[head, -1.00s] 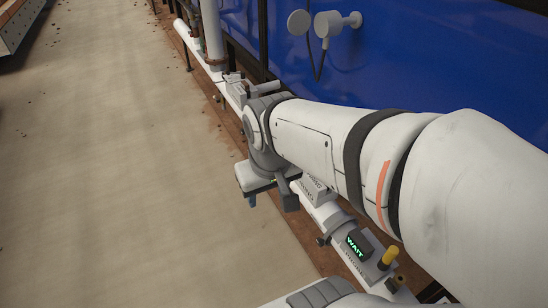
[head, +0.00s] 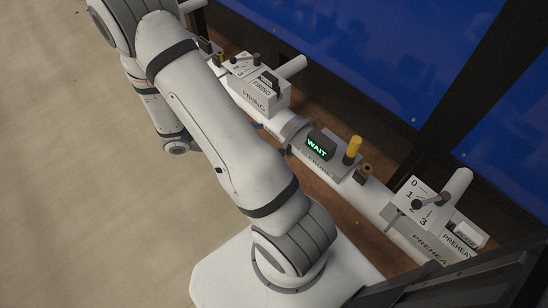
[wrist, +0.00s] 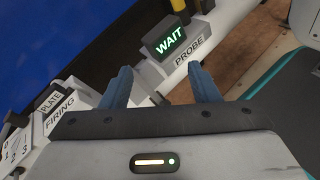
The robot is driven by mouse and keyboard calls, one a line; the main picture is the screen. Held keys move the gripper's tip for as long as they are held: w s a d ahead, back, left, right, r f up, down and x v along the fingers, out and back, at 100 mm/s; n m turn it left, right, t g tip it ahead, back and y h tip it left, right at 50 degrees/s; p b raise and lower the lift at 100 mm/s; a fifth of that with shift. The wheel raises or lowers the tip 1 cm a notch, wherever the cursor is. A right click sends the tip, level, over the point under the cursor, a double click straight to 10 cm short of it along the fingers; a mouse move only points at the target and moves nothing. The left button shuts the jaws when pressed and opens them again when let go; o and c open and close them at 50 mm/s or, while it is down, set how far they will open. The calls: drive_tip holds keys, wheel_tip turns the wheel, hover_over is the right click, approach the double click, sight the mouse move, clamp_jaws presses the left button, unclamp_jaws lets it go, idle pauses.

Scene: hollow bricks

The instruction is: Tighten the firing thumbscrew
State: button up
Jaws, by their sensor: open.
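The firing unit (head: 262,100) is a pale grey box on the white rail, with a numbered dial plate (head: 240,64) and a label plate. Its label end (wrist: 58,113) shows at the left in the wrist view. My gripper (wrist: 160,84) is open, with two blue fingers apart, between the firing label and the probe box. A small grey part (wrist: 156,98) shows between the fingers; I cannot tell whether it is the firing thumbscrew. In the head view my arm hides most of the gripper and the near side of the firing unit.
The probe box (head: 320,165) has a green WAIT display (head: 317,147) and stands beside a yellow knob (head: 352,150). The preheat unit (head: 420,210), with dial and lever, is further right on the rail. A blue panel (head: 400,60) stands behind. Open floor (head: 60,180) lies left.

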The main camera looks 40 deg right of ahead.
sight(282, 152)
wheel_tip(282, 152, down, 20)
drive_tip(key=w+d+f+n+t+h+b, duration=0.1)
drive_tip(key=d+n+t+h+b, duration=0.1)
drive_tip(key=n+t+h+b, duration=0.6)
drive_tip(key=d+n+y+p, duration=0.1)
drive_tip(key=d+y+p, duration=0.1)
drive_tip(key=d, duration=0.5)
drive_tip(key=shift+w+d+r+n+g+y+p, duration=0.2)
drive_tip(key=shift+w+d+n+g+y+p, duration=0.1)
drive_tip(key=shift+w+n+g+y, duration=0.15)
drive_tip(key=shift+c, duration=0.3)
drive_tip(key=c, duration=0.9)
